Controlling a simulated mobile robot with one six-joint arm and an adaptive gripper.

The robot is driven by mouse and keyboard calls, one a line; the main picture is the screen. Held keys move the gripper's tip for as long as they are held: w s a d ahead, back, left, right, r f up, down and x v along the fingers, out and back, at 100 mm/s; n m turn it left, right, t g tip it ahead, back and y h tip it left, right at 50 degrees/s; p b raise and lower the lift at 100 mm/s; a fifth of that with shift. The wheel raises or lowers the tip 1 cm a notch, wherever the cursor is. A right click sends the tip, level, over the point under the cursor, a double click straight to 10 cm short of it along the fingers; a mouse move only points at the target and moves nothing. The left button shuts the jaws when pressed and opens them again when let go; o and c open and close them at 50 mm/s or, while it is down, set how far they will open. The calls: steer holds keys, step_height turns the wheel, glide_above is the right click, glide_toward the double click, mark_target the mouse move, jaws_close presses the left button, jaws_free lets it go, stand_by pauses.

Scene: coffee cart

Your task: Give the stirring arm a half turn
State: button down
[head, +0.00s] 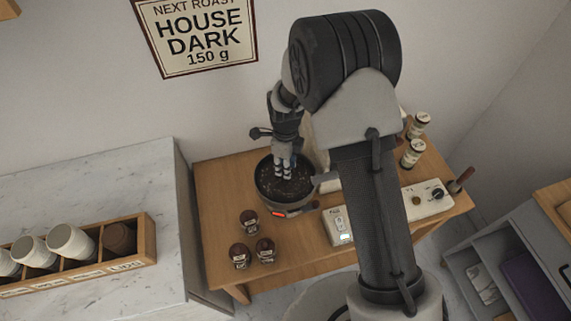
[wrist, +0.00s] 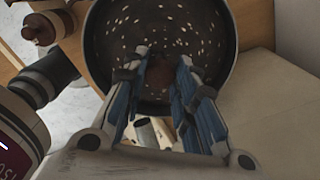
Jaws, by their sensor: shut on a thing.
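The cooling tray is a round dark pan with a perforated floor (head: 262,196); it stands on the wooden cart, and its pale-dotted floor also shows in the wrist view (wrist: 120,45). My gripper (head: 284,172) reaches down into the tray from above. In the wrist view its blue-padded fingers (wrist: 165,68) close around a dark reddish-brown part (wrist: 166,78) near the tray's middle, which I take to be the stirring arm's grip. The fingers hide most of it, so the arm's direction cannot be told.
Three small brown jars (head: 249,221) stand on the cart in front of the tray. A white scale (head: 338,226) and a control box (head: 428,198) are to the right. Pale-lidded jars (head: 412,154) stand at the back right. A wooden cup crate (head: 145,256) sits on the marble counter.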

steer(key=shift+m, duration=0.4)
steer(key=c, duration=1.2)
jaws_free()
steer(key=shift+c, duration=0.2)
step_height(320, 180, up, 12)
